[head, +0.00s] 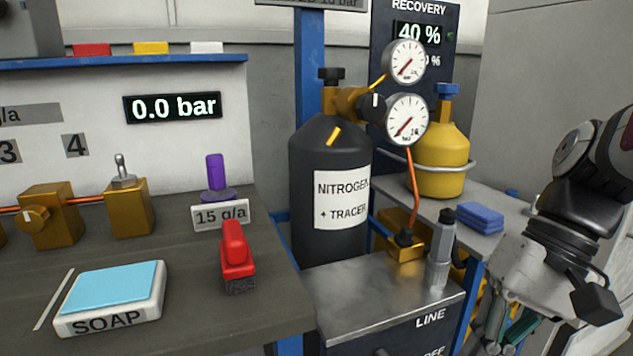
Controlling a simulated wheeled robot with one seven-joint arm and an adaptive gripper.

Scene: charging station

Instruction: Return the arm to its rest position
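My arm comes in at the right edge, with dark wrist links above a pale grey end part. My gripper (497,335) points down at the lower right, and its lower end is partly cut off by the bottom edge. The fingertips do not show clearly, so I cannot tell whether it is open or shut. No held object can be made out. The gripper is to the right of the metal-topped cart (345,290) and in front of the grey side shelf (485,243).
The black nitrogen cylinder (305,205) with two gauges stands mid-view, a yellow cylinder (440,160) behind it. A grey-black upright tool (440,250) stands near my arm. A blue pad (479,217) lies on the shelf. The left bench holds soap (110,298) and a red tool (236,252).

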